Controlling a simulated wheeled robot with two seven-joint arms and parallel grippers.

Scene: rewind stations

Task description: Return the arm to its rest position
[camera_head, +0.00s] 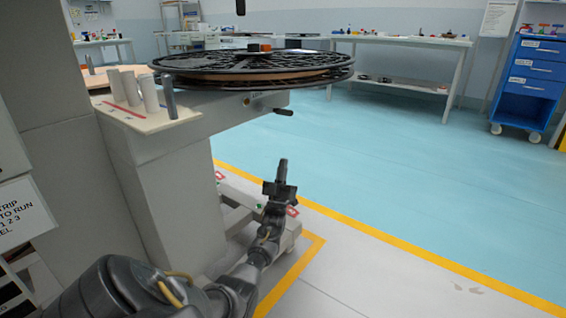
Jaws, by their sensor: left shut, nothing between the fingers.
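My left arm (247,270) comes in from the lower left and reaches up towards the middle of the view. My left gripper (282,172) is at its end, pointing up, with its fingers shut and nothing held. It is in front of and below a large black reel (255,66) that lies flat on the rewind station, and apart from it. My right gripper is not in view.
The grey rewind station (160,190) stands at the left, with several pale cylinders (132,87) on its top and a crank handle (284,111). Worktables (405,40) and a blue drawer cart (530,75) stand at the back. The floor (420,160) at right is clear.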

